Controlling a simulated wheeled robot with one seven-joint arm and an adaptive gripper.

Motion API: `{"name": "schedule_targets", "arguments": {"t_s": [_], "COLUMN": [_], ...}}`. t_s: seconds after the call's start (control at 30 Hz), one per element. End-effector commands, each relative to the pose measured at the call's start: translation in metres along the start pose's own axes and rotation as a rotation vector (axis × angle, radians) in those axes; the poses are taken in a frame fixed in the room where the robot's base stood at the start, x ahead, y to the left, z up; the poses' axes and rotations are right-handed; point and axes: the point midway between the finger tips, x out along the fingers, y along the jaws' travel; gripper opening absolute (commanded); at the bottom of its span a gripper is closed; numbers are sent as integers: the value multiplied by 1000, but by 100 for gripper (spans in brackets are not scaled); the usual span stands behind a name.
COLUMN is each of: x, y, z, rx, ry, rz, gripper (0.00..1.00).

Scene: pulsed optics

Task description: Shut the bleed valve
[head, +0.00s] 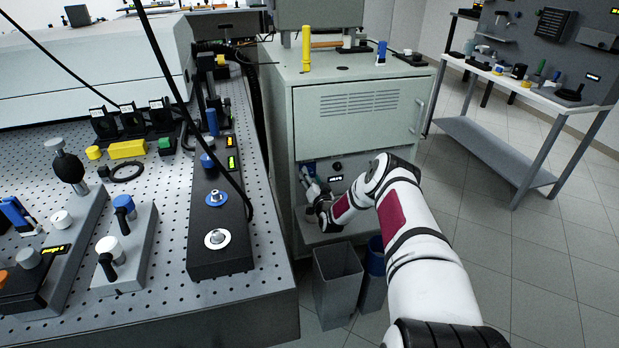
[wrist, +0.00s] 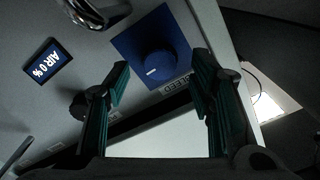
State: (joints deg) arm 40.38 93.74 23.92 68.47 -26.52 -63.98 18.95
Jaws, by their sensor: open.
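The bleed valve is a round dark blue knob (wrist: 155,65) with a white pointer line, on a blue square plate (wrist: 127,42). A label reading BLEED (wrist: 178,86) is beside it. My gripper (wrist: 160,82) is open and empty in the wrist view. Its two dark green fingers are spread, with the knob between and just beyond their tips; I cannot tell whether they touch it. In the head view, my gripper (head: 309,181) is at the lower front recess of the pale green cabinet (head: 350,125). The knob is hard to make out there.
A grey bin (head: 337,282) and a blue bin (head: 374,262) stand below my arm. The perforated optics table (head: 272,225) is to the left.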

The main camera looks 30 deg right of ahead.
Motion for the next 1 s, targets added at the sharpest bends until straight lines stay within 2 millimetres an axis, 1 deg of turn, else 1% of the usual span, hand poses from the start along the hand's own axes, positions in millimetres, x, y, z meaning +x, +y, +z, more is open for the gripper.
{"name": "schedule_targets", "arguments": {"t_s": [0.03, 0.1, 0.2, 0.5, 0.67, 0.7, 0.73, 1.0], "x": [6, 12, 17, 18, 18, 18, 18, 18], "y": [0, 0, 0, 0, 0, 0, 0, 0], "z": [1, 0, 0, -1, -1, -1, -1, -1], "rx": [-1, -1, 0, 0, 0, 0, 0, -2], "ry": [2, 1, 1, 0, 0, 0, 0, 1], "rz": [-1, 0, 0, 0, 0, 0, 0, -1], "gripper": [50, 50, 50, 50, 13, 4, 1, 2]}}
